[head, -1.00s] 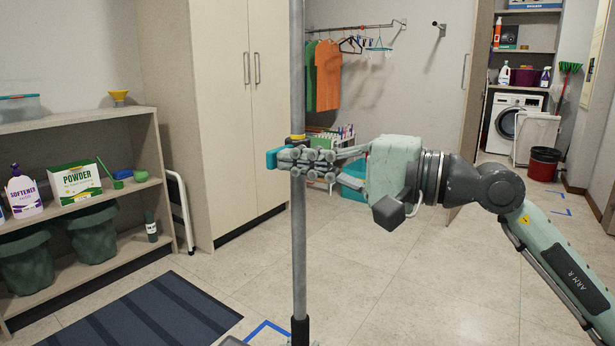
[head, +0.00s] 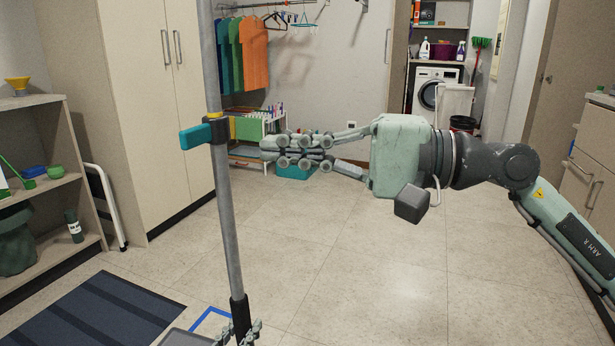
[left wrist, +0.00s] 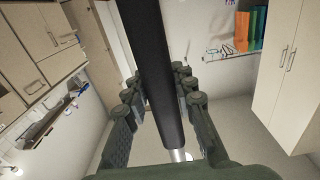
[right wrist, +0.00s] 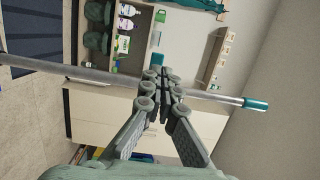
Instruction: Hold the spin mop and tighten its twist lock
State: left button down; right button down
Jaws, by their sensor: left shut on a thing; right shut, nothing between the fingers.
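The spin mop's grey pole (head: 224,200) stands slightly tilted in the head view. Its twist lock has a dark collar with a yellow band and a teal lever (head: 196,136) pointing left. My left gripper (head: 238,333) is shut on the black grip (head: 238,306) low on the pole; the left wrist view shows this grip (left wrist: 160,70) between the fingers. My right gripper (head: 268,149) is shut and empty, right of the lock and apart from it in the head view. In the right wrist view its fingers (right wrist: 163,78) overlap the pole (right wrist: 70,72) and hide the collar; a teal part (right wrist: 158,60) shows beyond.
A shelf unit (head: 85,190) and a tall cabinet (head: 150,100) stand on the left. A striped mat (head: 90,310) lies on the floor. A rack with hanging shirts (head: 254,55) and a washing machine (head: 430,90) are at the back. The central floor is clear.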

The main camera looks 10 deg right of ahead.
pick_arm(q)
jog(key=shift+a, duration=0.1)
pick_arm(e)
jog(key=shift+s+v, duration=0.3)
jog(key=shift+v, duration=1.2)
jog(key=shift+a, duration=0.15)
pick_arm(q)
jog(key=c, duration=1.2)
grip_release()
jog(key=shift+o, duration=0.2)
